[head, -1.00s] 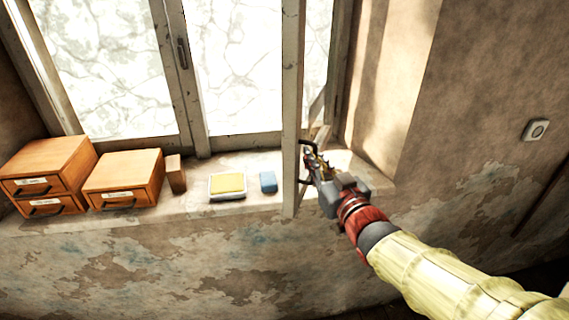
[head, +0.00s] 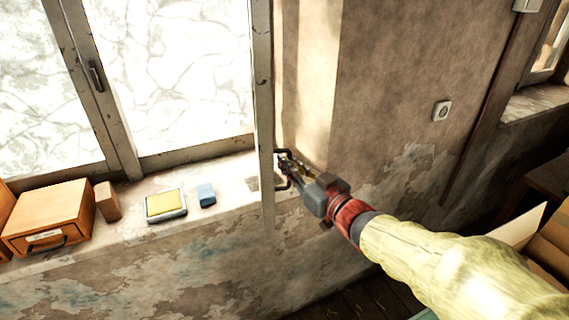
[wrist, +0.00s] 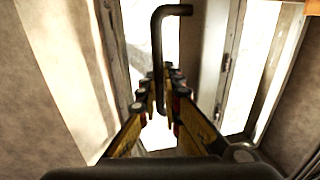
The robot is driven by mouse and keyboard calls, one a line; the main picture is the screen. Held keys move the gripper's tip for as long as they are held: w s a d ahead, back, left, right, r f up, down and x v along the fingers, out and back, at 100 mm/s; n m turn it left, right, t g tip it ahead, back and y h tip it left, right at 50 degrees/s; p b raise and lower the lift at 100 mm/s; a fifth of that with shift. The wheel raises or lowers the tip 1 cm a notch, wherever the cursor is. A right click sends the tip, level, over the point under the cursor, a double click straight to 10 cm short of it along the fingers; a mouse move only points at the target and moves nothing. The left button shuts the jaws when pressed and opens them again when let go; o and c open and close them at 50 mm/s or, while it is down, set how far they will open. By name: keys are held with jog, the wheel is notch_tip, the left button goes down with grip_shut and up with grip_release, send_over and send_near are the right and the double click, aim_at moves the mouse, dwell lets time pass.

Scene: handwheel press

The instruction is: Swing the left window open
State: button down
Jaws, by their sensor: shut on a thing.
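The left window's sash (head: 264,120) stands out from the wall into the room in the head view, seen almost edge-on, with its lower end in front of the sill. Its dark bar handle (head: 286,153) sticks out on the right side. My gripper (head: 285,168) is at this handle, reaching in from the right. In the wrist view the handle (wrist: 157,40) runs down between the fingers of my gripper (wrist: 165,85), which are shut on it. The hinge side of the sash is hidden in the head view.
On the sill (head: 150,215) to the left are a wooden drawer box (head: 50,215), a small wood block (head: 107,201), a yellow pad in a tray (head: 166,204) and a blue block (head: 206,195). A wall switch (head: 441,111) is at right. An open carton (head: 545,240) is lower right.

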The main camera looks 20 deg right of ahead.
jog(key=c, duration=2)
grip_release()
jog(key=shift+s, duration=0.1)
jog(key=v, duration=1.2)
